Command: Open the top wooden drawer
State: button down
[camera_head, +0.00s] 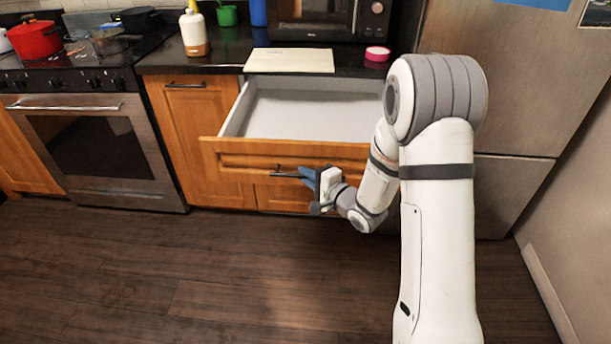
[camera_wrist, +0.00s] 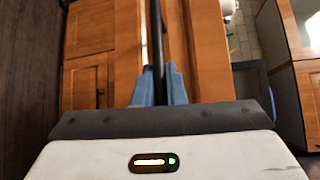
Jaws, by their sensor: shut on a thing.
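The top wooden drawer (camera_head: 232,150) stands pulled well out from the cabinet in the head view. Its white inside is bare and empty. Its dark bar handle (camera_head: 284,174) is on the drawer front. My gripper (camera_head: 307,175) is at the right part of this handle, with its blue fingers shut on it. In the wrist view the dark handle bar (camera_wrist: 155,40) runs between the blue fingertips (camera_wrist: 158,88). The drawer front (camera_wrist: 208,50) shows just beyond them. My arm hides the right end of the drawer.
A cutting board (camera_head: 290,60), a pink roll (camera_head: 377,53) and a microwave (camera_head: 318,18) are on the counter above. An oven (camera_head: 95,140) is at left and a fridge (camera_head: 530,80) at right. The wooden floor (camera_head: 180,270) in front is clear.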

jog(key=shift+s, duration=0.45)
jog(key=c, duration=1.5)
grip_release()
jog(key=v, duration=0.7)
jog(key=shift+s+d, duration=0.2)
jog(key=shift+d, duration=0.1)
jog(key=shift+r+p, duration=0.1)
jog(key=shift+p, duration=0.2)
